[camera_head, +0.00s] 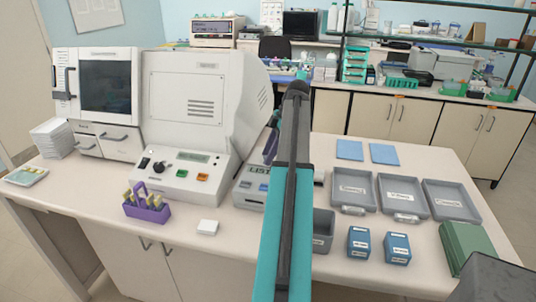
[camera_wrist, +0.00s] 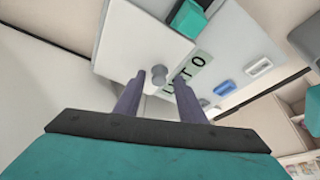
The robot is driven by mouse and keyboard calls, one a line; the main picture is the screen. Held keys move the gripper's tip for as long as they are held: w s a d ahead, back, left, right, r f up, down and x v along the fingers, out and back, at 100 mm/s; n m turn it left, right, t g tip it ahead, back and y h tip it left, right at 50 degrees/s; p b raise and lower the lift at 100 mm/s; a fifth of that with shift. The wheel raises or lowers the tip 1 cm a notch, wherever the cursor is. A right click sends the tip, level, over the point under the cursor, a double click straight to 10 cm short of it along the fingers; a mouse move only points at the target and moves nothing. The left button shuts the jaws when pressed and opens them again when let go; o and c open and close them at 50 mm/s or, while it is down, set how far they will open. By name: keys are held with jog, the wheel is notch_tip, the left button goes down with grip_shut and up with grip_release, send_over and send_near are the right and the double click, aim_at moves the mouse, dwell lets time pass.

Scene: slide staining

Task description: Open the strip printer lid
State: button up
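The strip printer (camera_head: 246,196) is a light grey box on the counter, largely hidden behind my arm in the head view. Its display reads "LIST" there, and the rest is covered. In the wrist view its display (camera_wrist: 196,66) and blue button (camera_wrist: 227,88) show to the right. A pale flat panel (camera_wrist: 135,38), apparently the lid, bears a small grey knob (camera_wrist: 158,74). My gripper (camera_wrist: 160,80) is open, with its two purple-grey fingers on either side of the knob and visible gaps between. In the head view one finger (camera_head: 271,147) shows beside my arm.
A large white stainer (camera_head: 190,110) stands left of the printer. A purple slide rack (camera_head: 148,208) and a white block (camera_head: 207,227) are in front. Grey trays (camera_head: 403,216), blue boxes (camera_head: 397,262) and a green box (camera_head: 467,250) occupy the right.

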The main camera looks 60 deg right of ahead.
grip_shut()
jog(key=shift+a+f, duration=0.1)
jog(key=shift+a, duration=0.35)
jog(key=shift+d, duration=0.35)
jog(key=shift+w, duration=0.2)
jog(key=shift+s+d+r, duration=0.15)
jog(key=shift+r, duration=0.1)
